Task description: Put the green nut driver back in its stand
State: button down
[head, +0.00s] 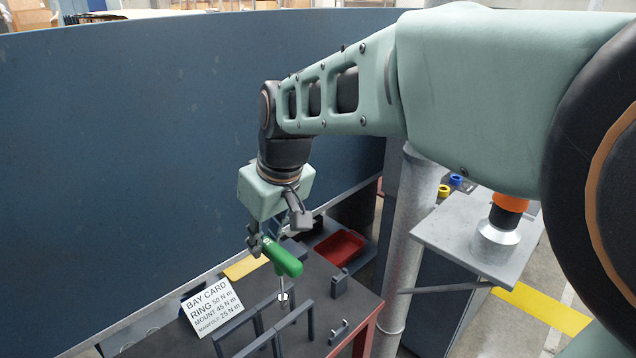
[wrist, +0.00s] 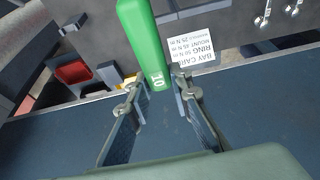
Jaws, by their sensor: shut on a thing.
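The green nut driver (head: 281,257) is held above the workbench, its green handle slanting down to the right. A short metal part shows below the handle, its lower end near a dark frame. My gripper (head: 263,243) is shut on the handle. In the wrist view the green handle (wrist: 141,38), marked "10", lies between the two fingertips of my gripper (wrist: 158,82). A dark grey frame of uprights and bars (head: 297,312) stands on the bench below the driver and may be the stand. I cannot tell whether the driver touches it.
A red tray (head: 340,248) sits behind, and a small dark block (head: 340,283) stands to the right. A grey column (head: 408,235) rises right of the bench. A blue curved wall (head: 150,130) stands behind.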

aim_at(278, 250)
notch_tip(278, 250, down, 11)
jog(key=shift+r+b, duration=0.2)
jog(key=shift+b, duration=0.15)
jog(key=shift+f+b, duration=0.6)
jog(key=c, duration=1.8)
grip_release()
jog(key=shift+o, duration=0.2)
jog(key=shift+r, duration=0.1)
jog(key=p+v, duration=1)
jog(key=v, duration=0.3)
jog(key=shift+a, duration=0.1)
jog(key=shift+w, duration=0.1)
